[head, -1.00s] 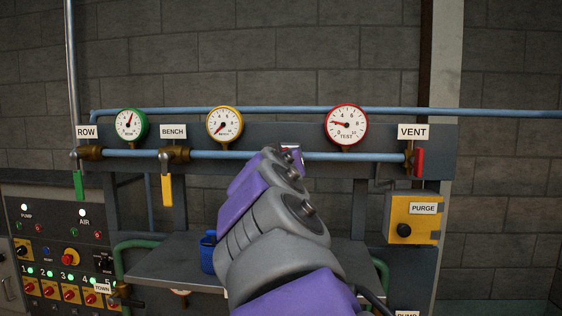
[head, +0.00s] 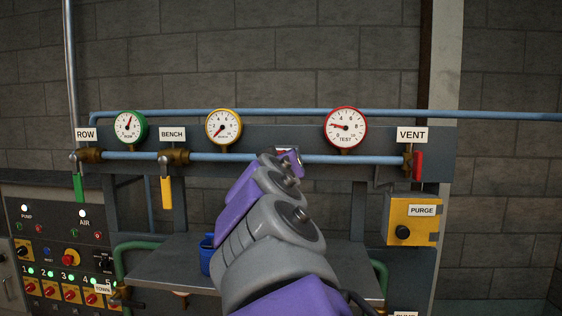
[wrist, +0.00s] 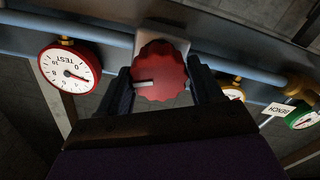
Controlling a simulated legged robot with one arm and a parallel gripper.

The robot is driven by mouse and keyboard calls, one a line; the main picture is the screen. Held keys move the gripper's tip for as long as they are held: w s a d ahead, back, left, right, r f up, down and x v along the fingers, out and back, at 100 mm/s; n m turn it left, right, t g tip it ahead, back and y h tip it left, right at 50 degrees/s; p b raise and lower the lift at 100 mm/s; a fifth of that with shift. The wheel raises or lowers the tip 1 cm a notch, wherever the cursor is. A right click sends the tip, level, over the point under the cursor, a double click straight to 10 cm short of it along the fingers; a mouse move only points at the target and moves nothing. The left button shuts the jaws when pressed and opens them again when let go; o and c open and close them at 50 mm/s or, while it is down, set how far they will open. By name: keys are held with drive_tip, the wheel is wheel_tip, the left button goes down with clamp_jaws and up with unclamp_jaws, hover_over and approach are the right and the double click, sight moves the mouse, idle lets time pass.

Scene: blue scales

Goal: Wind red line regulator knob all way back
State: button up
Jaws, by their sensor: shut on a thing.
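The red regulator knob (wrist: 160,72) shows in the wrist view, with a scalloped rim and a pale pointer mark towards its left side. My gripper (wrist: 161,85) is shut on the knob, one finger on each side of it. In the head view my arm hides the knob and most of the gripper (head: 288,157). The red-rimmed TEST gauge (head: 345,128) is to the right of the gripper, its needle pointing left at a low reading. The same gauge shows upside down in the wrist view (wrist: 70,68).
A blue pipe (head: 232,157) runs behind the gripper. The yellow BENCH gauge (head: 223,127) and green ROW gauge (head: 130,127) stand to the left. A red VENT handle (head: 418,165) hangs at right above a yellow PURGE box (head: 413,221). A blue mug (head: 207,255) stands on the shelf below.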

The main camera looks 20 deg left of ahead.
drive_tip(key=shift+r+n+p, duration=0.15)
drive_tip(key=shift+n+p, duration=0.45)
drive_tip(key=shift+n, duration=0.3)
drive_tip(key=n+p, duration=0.3)
drive_tip(key=n, duration=0.1)
drive_tip(key=shift+n, duration=0.3)
drive_tip(key=n+p, duration=0.1)
drive_tip(key=n, duration=0.1)
drive_tip(key=n+p, duration=0.1)
drive_tip(key=p, duration=0.1)
drive_tip(key=shift+a+f+n, duration=0.1)
drive_tip(key=shift+f+n, duration=0.1)
drive_tip(key=shift+n, duration=0.2)
drive_tip(key=shift+f+n+p, duration=0.2)
drive_tip(key=shift+n+p, duration=0.5)
drive_tip(key=shift+f, duration=0.1)
drive_tip(key=o, duration=0.9)
drive_tip(key=shift+s+a, duration=0.2)
drive_tip(key=shift+o, duration=0.3)
drive_tip(key=shift+a, duration=0.15)
drive_tip(key=shift+w, duration=0.1)
